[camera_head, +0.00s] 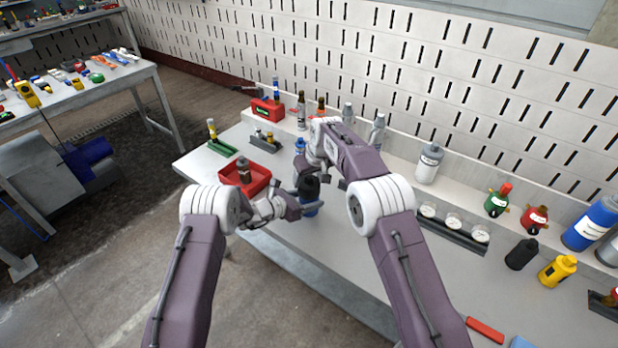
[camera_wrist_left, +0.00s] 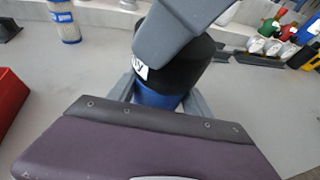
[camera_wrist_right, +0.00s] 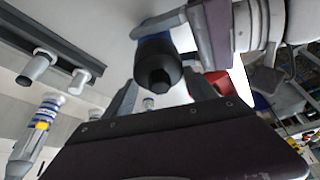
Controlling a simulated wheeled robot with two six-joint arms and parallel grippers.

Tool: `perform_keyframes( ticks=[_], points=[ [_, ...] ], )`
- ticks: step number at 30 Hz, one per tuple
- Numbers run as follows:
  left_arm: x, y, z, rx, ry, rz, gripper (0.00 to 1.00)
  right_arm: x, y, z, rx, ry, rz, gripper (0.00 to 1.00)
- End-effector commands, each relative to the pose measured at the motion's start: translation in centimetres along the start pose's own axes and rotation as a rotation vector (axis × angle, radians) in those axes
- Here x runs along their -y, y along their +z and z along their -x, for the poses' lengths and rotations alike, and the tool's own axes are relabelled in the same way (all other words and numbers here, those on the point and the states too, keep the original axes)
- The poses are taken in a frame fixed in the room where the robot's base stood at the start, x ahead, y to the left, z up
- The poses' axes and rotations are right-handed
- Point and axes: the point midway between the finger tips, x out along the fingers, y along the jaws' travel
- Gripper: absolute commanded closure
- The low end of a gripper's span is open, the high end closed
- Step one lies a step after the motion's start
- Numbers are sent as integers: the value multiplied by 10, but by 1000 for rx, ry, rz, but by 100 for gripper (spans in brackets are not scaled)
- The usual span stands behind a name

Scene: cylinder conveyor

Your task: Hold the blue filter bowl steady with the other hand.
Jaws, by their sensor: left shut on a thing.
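The blue filter bowl (camera_head: 311,210) stands upright on the bench with a black top (camera_head: 309,188). My left gripper (camera_head: 302,208) is shut on the blue part, low down. The left wrist view shows the blue bowl (camera_wrist_left: 157,96) between its fingers. My right gripper (camera_head: 312,176) is at the black top, above my left gripper. In the right wrist view its fingers are spread, with the black top (camera_wrist_right: 157,70) between and beyond them. One right finger (camera_wrist_left: 180,38) hides part of the black top in the left wrist view. Contact there cannot be told.
A red tray (camera_head: 258,176) with a small bottle stands left of my left gripper. A blue-and-white cylinder (camera_head: 299,147) stands behind my grippers. A dark rack (camera_head: 453,230) with several white-topped pieces lies to the right. The bench front right of the bowl is fairly clear.

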Motion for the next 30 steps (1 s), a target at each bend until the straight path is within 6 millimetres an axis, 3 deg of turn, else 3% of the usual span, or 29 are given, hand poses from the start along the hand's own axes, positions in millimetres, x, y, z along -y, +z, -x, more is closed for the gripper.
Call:
perform_keyframes(
  ticks=[4,13,21,22,23,24,30],
  points=[
    [0,0,0,1,0,0,92,1,0,0,1,18,-39,91],
    [0,0,0,1,0,0,92,0,0,-1,-1,184,-437,91],
    [0,0,0,1,0,-1,92,0,0,0,-1,203,-485,91],
    [0,0,0,1,0,-1,92,0,0,0,-1,203,-485,32],
    [0,0,0,1,0,-1,92,0,0,0,-1,203,-485,23],
    [0,0,0,1,0,-1,92,0,0,0,-1,202,-485,16],
    [0,0,0,1,0,0,92,0,0,0,-1,202,-484,16]
  ],
)
